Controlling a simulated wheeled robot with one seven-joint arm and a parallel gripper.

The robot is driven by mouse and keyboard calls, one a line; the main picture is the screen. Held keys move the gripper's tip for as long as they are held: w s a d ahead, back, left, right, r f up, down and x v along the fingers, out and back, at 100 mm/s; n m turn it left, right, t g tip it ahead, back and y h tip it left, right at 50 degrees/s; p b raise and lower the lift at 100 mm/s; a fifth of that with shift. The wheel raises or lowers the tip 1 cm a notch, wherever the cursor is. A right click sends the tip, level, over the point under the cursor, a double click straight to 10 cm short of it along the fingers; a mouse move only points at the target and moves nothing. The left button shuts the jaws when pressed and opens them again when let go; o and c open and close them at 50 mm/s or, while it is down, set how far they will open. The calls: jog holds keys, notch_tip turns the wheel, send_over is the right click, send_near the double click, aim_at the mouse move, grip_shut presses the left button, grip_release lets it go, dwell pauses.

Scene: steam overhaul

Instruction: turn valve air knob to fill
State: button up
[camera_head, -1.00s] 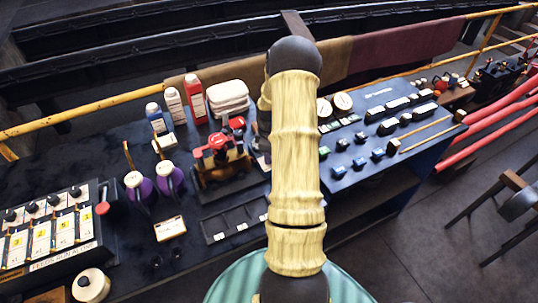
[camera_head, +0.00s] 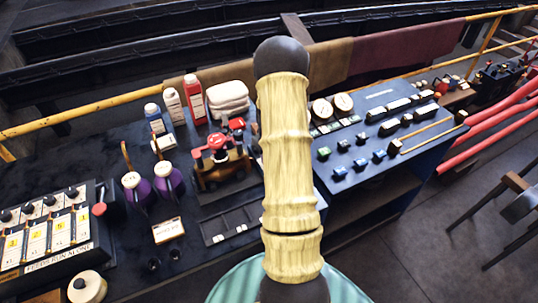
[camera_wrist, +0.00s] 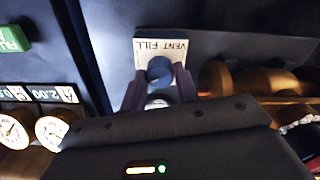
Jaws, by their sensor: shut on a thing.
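In the wrist view a round blue knob (camera_wrist: 160,70) stands out from a pale plate (camera_wrist: 172,46) lettered VENT and FILL, with the lettering upside down. My gripper (camera_wrist: 160,80) is shut on the knob, one dark finger on each side. A small pale round part shows between the fingers below the knob. I cannot make out a pointer mark that tells the knob's setting. In the head view my arm covers the middle, and neither the gripper nor this knob can be made out.
In the wrist view, gauges (camera_wrist: 54,131) and a green block (camera_wrist: 12,38) are at left, brass fittings (camera_wrist: 247,82) at right. In the head view, the bench holds a red-topped engine model (camera_head: 218,165), bottles (camera_head: 193,98), purple jugs (camera_head: 168,181) and a card panel (camera_head: 47,240).

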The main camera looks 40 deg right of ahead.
jog(key=shift+w+r, duration=0.1)
jog(key=o, duration=1)
jog(key=shift+c, duration=0.2)
notch_tip(320, 180, up, 17)
jog(key=b, duration=0.2)
jog(key=shift+r+b, duration=0.15)
jog(key=shift+b, duration=0.2)
jog(key=s+a+f+t, duration=0.1)
jog(key=s+a, duration=0.3)
jog(key=a, duration=0.5)
jog(key=s+a+f, duration=0.1)
jog(key=s+a, duration=0.3)
jog(key=a, duration=0.6)
jog(key=s+a+f+t, duration=0.1)
jog(key=s+a, duration=0.4)
jog(key=a, duration=0.5)
jog(key=shift+f+t, duration=0.3)
